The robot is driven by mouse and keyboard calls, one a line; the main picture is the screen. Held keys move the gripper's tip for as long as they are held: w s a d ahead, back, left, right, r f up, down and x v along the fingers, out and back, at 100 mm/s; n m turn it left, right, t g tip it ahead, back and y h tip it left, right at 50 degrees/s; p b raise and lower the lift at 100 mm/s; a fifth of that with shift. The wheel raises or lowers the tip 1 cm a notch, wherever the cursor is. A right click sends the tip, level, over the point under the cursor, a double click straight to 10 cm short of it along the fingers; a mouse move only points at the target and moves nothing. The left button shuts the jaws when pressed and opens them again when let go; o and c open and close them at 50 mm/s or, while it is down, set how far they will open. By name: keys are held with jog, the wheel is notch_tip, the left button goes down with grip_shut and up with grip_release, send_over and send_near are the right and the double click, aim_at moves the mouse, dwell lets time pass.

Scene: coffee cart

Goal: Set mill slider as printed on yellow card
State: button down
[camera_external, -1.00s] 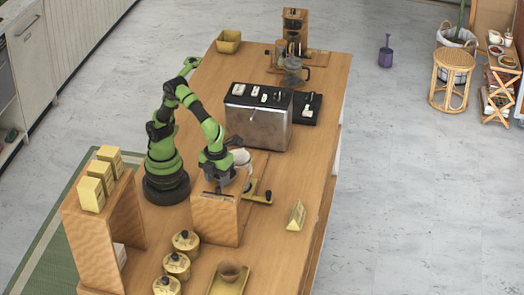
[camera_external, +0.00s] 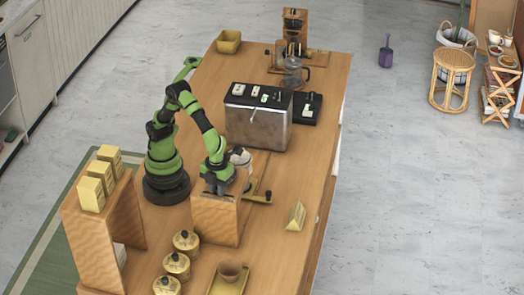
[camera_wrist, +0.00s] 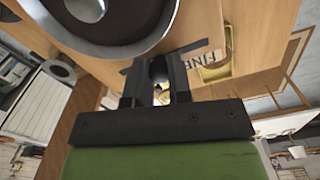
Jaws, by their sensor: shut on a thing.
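The mill (camera_external: 216,220) is a wooden box on the counter in front of my arm. My gripper (camera_external: 217,187) is at its top, pointing down. In the wrist view, my gripper (camera_wrist: 157,72) is shut on a small part at the mill, apparently the slider knob, mostly hidden between the fingers. The mill's wooden face (camera_wrist: 245,30) carries an upside-down label reading "FINE" (camera_wrist: 208,68) beside the fingers. A dark round opening with a grey rim (camera_wrist: 128,40) is close by. The yellow card (camera_external: 296,216) stands folded to the right of the mill; its print is unreadable here.
Several yellow lidded canisters (camera_external: 177,265) and a yellow tray (camera_external: 215,286) with a brown cup (camera_external: 230,271) are in front. A wooden shelf (camera_external: 95,235) stands left. A metal machine (camera_external: 258,123) is behind. The counter around the card is clear.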

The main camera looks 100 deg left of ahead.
aim_at(232, 196)
jog(key=shift+w, duration=2.25)
jog(key=c, duration=1)
grip_release()
jog(key=shift+c, duration=0.2)
notch_tip(232, 196, up, 10)
